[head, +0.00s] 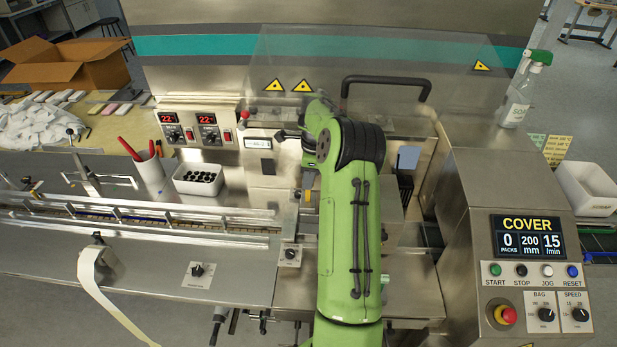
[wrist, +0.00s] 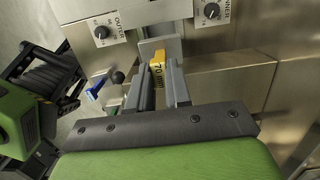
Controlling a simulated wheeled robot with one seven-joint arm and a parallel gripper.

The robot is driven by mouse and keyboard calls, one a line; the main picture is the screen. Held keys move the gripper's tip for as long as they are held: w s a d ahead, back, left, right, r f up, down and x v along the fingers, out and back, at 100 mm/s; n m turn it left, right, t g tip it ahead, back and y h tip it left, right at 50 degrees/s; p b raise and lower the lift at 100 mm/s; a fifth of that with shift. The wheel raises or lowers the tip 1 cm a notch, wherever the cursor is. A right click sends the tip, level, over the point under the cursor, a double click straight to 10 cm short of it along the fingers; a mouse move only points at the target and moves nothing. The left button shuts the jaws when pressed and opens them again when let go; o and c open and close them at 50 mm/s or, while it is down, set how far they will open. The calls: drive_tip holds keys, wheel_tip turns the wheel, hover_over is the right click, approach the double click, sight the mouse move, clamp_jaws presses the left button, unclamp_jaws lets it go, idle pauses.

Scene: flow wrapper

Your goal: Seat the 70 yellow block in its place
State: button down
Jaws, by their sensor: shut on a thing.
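The yellow block (wrist: 158,74), marked 70 mm, is between the two grey fingers of my gripper (wrist: 160,82) in the wrist view. The fingers are shut on it. Beyond the block, a plain grey plate (wrist: 154,47) stands close to its far end, in front of a steel panel. I cannot tell whether the block touches the plate or sits in a slot. In the head view my green arm hides most of the gripper and the block's surroundings.
Knobs marked OUTER (wrist: 101,32) and INNER (wrist: 212,11) are on the panel beyond the gripper. In the head view a white bin (head: 199,187) and the control console (head: 527,237) flank my arm.

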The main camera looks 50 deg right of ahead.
sight(308, 201)
drive_tip(key=shift+s+a+f+b, duration=0.1)
drive_tip(key=shift+a+f+b, duration=0.05)
drive_tip(key=shift+f+b, duration=0.3)
wheel_tip(308, 201, down, 8)
drive_tip(key=b, duration=0.5)
drive_tip(key=shift+r+b, duration=0.2)
drive_tip(key=shift+b, duration=0.1)
drive_tip(key=shift+f+b, duration=0.85)
drive_tip(key=shift+f, duration=0.25)
drive_tip(key=shift+f, duration=0.1)
drive_tip(key=shift+f+b, duration=0.75)
drive_tip(key=shift+f, duration=0.15)
drive_tip(key=shift+f, duration=0.1)
drive_tip(key=c, duration=1)
unclamp_jaws()
